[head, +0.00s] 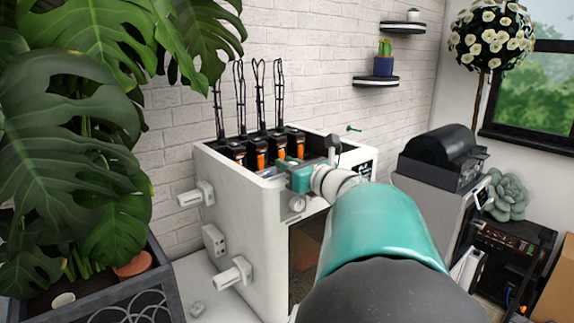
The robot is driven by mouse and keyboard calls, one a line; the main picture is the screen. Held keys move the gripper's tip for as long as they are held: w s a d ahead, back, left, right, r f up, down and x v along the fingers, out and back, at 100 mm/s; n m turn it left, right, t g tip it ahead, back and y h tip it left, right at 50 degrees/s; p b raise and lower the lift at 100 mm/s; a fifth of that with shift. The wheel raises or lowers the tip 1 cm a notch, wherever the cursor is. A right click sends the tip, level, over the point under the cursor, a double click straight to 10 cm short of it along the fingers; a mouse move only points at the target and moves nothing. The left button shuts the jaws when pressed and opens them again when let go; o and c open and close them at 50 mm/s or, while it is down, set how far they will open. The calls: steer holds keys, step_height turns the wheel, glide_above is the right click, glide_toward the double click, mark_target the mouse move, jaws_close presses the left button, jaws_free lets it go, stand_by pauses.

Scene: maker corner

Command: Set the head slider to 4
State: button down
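A white box-shaped machine (240,222) stands against the brick wall, its top open. Inside the top is a row of several black-and-orange heads (262,158) with black cable loops rising above them. I cannot make out which part is the head slider, nor any numbers on it. My gripper (287,166) is at the machine's front top edge, close to the heads. My teal and white arm reaches in from the lower right and hides part of the machine's front. The fingertips are too small and covered to tell whether they are open or touching anything.
White fittings (232,272) stick out from the machine's left side. A large leafy plant (75,130) in a dark planter fills the left. A grey machine with a black lid (440,160) stands at the right. Wall shelves (389,82) hang behind.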

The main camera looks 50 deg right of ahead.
steer(key=shift+d, duration=0.1)
steer(key=d, duration=0.6)
steer(key=s+d, duration=0.1)
steer(key=d, duration=0.1)
steer(key=shift+d, duration=0.4)
steer(key=shift+s+d+r, duration=0.1)
steer(key=shift+d, duration=0.1)
steer(key=c, duration=1.4)
jaws_free()
steer(key=shift+d, duration=0.15)
steer(key=shift+o, duration=0.2)
steer(key=s+a, duration=0.2)
steer(key=s, duration=1.1)
steer(key=shift+s, duration=0.35)
